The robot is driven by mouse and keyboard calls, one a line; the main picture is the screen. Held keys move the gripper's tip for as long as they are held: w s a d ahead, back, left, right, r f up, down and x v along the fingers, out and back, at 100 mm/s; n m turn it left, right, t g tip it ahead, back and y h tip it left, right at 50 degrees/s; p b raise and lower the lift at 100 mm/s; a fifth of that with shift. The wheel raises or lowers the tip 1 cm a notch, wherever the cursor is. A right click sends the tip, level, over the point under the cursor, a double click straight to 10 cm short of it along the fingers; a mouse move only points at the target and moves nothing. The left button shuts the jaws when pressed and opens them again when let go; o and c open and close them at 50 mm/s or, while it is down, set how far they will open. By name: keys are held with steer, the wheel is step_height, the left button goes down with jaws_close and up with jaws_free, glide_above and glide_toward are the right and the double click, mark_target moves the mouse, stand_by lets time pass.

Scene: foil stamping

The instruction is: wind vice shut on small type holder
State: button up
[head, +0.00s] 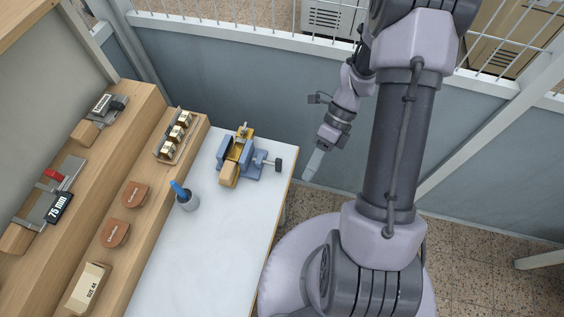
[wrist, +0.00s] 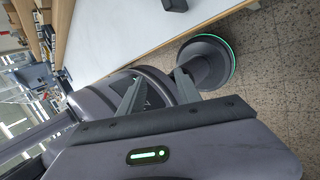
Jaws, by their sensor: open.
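The blue vice (head: 262,165) stands on the white table near its right edge in the head view. A brass type holder (head: 246,134) with a wooden handle (head: 228,175) sits between its jaws. I cannot tell how tightly the jaws meet it. The vice's screw ends in a dark knob (head: 278,165) on the right. My gripper (head: 313,166) hangs past the table's right edge, apart from the knob. In the wrist view my gripper (wrist: 158,88) is open, with nothing between its fingers.
The white table (head: 190,255) is mostly clear. A grey pot (head: 188,203) with a blue-handled tool stands left of the vice. A wooden stepped shelf (head: 150,225) along the left carries type holders and labelled pieces. A wall panel (head: 200,85) runs behind the table.

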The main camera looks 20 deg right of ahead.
steer(key=w+a+r+n+t+h, duration=0.1)
steer(key=w+a+r+n+h, duration=0.25)
steer(key=n, duration=0.55)
step_height(320, 180, up, 6)
steer(key=n+t+h, duration=0.3)
steer(key=n, duration=0.9)
glide_above(279, 159)
step_height(279, 159, down, 17)
steer(key=b, duration=0.6)
steer(key=shift+s+a, duration=0.15)
steer(key=shift+c, duration=0.2)
jaws_close()
steer(key=shift+s+r+y+p, duration=0.1)
steer(key=shift+r+y+p, duration=0.25)
steer(key=shift+p, duration=0.55)
steer(key=shift+f+g, duration=0.3)
steer(key=shift+g, duration=0.1)
